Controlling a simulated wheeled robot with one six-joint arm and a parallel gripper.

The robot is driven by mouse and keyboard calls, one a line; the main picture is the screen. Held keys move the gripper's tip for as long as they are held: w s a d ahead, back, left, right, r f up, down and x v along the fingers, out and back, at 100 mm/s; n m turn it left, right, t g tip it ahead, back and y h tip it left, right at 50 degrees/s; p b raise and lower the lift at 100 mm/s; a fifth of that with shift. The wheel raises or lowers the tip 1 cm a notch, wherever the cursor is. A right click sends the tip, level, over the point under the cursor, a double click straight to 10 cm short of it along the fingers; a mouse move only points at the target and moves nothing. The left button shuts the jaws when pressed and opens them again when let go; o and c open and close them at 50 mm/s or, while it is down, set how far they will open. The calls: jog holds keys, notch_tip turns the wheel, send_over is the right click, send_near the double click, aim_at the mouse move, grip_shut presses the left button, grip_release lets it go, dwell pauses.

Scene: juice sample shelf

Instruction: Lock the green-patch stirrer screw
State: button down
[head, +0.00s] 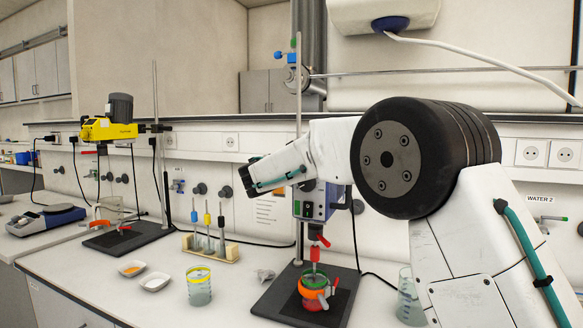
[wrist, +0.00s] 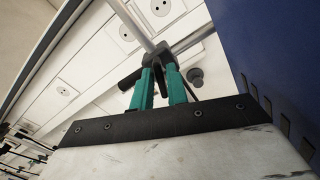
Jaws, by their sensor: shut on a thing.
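The stirrer with the green patch (head: 297,208) is a blue and pale box (head: 312,202) on an upright rod, partly hidden behind my arm. In the wrist view its blue housing (wrist: 268,45) fills the right side. My gripper (wrist: 159,70) has teal fingers, shut on the dark stirrer screw (wrist: 158,62) at the clamp on the metal rod. The fingers hide much of the screw, so its turn cannot be read. In the head view my arm hides the fingertips.
A beaker with a red-orange band (head: 313,290) stands on the black base plate (head: 283,302) below the stirrer. A tube rack (head: 213,250), a yellow-rimmed beaker (head: 199,287) and white dishes (head: 155,282) stand left. A yellow stirrer (head: 108,130) is farther left. Another beaker (head: 409,300) is near my arm.

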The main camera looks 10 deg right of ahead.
jog(key=c, duration=1.4)
grip_release()
jog(key=shift+v, duration=3.9)
